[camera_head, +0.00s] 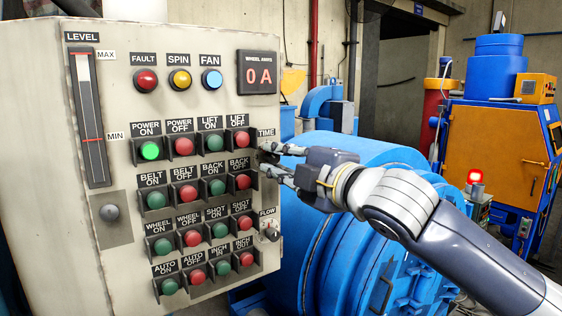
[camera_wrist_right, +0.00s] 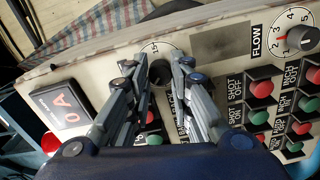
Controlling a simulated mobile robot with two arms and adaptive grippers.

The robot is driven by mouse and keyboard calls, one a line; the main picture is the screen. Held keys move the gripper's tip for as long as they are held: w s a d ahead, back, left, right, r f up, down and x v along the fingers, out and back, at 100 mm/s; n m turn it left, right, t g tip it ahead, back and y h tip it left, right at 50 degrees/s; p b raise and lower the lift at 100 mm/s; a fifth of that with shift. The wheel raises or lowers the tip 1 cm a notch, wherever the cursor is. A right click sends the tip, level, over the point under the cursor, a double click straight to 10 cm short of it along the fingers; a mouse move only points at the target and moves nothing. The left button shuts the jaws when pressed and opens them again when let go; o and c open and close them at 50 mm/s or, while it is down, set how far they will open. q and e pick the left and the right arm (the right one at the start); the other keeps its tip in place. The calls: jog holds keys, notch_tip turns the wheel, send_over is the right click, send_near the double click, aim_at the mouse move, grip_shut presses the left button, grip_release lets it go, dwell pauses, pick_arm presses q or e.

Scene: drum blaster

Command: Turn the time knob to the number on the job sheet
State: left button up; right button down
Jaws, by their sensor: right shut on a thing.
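The time knob (camera_wrist_right: 160,74) is a dark knob on a white dial, in the upper middle of the right wrist view. The dial's numbers are small and mostly covered, so I cannot read its setting. My right gripper (camera_head: 262,158) reaches the panel's right edge just below the TIME label (camera_head: 266,132). In the wrist view its fingers (camera_wrist_right: 161,68) stand on both sides of the knob and are shut on it. I see no job sheet. My left gripper is not in view.
The flow knob (camera_wrist_right: 295,40) sits on the same strip as the time knob. Blue machinery (camera_head: 350,160) stands behind my right arm.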

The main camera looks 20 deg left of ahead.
jog(key=m, duration=0.4)
jog(key=shift+f+m, duration=0.1)
jog(key=shift+m, duration=0.2)
jog(key=m, duration=0.4)
jog(key=shift+m+b, duration=0.3)
jog(key=shift+b, duration=0.1)
jog(key=m, duration=0.7)
jog(key=shift+f+m, duration=0.1)
jog(key=shift+m, duration=0.3)
jog(key=shift+f, duration=0.1)
jog(key=c, duration=1.8)
grip_release()
jog(key=shift+o, duration=0.6)
jog(key=v, duration=1.2)
